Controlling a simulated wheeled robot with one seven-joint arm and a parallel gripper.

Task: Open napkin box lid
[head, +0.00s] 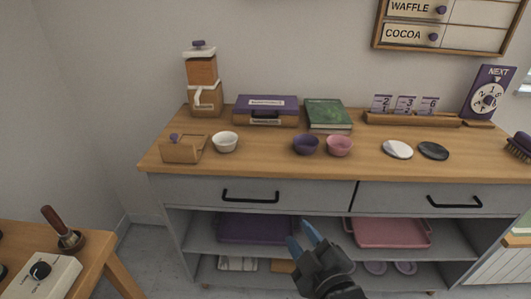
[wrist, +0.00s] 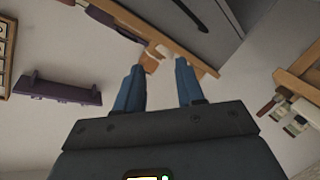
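A wide box with a purple lid (head: 266,103), a wooden body and a dark handle on its front stands at the back of the counter, left of centre. It looks like the napkin box; its labels are too small to read, and its lid looks shut. My gripper (head: 302,234) is low in front of the cabinet, below the counter top and well apart from the box. Its two blue fingers are spread with nothing between them. The wrist view also shows the open fingers (wrist: 158,78), with the scene tilted behind them.
A green book (head: 325,113) lies right of the box and a wooden dispenser (head: 204,82) stands left. White (head: 225,142), purple (head: 305,145) and pink (head: 340,146) bowls stand in front. Drawer handles (head: 250,197) stick out below the counter. A side table (head: 88,240) is at lower left.

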